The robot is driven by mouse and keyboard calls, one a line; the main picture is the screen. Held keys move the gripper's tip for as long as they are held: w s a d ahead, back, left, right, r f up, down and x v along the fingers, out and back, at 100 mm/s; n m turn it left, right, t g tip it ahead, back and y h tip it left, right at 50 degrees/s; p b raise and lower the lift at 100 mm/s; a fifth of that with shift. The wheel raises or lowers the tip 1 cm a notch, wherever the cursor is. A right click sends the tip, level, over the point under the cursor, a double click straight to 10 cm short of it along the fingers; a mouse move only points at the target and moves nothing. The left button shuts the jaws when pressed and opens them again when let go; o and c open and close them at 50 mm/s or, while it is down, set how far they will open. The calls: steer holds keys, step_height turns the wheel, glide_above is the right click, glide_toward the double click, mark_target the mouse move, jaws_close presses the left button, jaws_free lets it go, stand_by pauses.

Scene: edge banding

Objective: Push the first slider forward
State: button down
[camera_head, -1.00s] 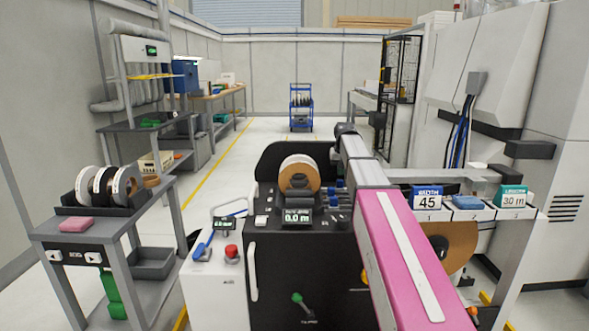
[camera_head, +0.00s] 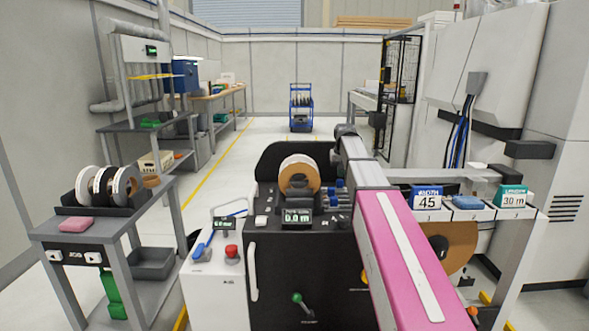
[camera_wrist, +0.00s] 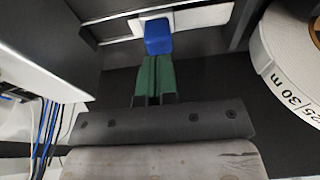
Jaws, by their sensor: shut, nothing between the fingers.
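In the wrist view my gripper (camera_wrist: 155,62) is shut and empty, its two green fingers pressed together. A blue slider knob (camera_wrist: 158,37) lies right at the fingertips, in front of a white strip. I cannot tell whether the fingers touch it. In the head view several blue slider knobs (camera_head: 338,190) show on the black machine (camera_head: 277,270), right of the reel and close to my arm. My gripper cannot be made out in the head view, and I cannot tell which knob there is the one at my fingertips.
A white tape reel (camera_wrist: 290,60) marked "25/30 m" is close on the right in the wrist view. In the head view a mounted reel (camera_head: 300,175) and a "0.0 m" display (camera_head: 298,219) are beside the sliders. A rack of reels (camera_head: 105,190) stands left.

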steer(key=shift+f, duration=0.75)
stand_by(0.4)
steer(key=shift+d+f, duration=0.1)
steer(key=shift+d, duration=1.85)
step_height(320, 180, up, 7)
stand_by(0.8)
steer(key=shift+s, duration=0.1)
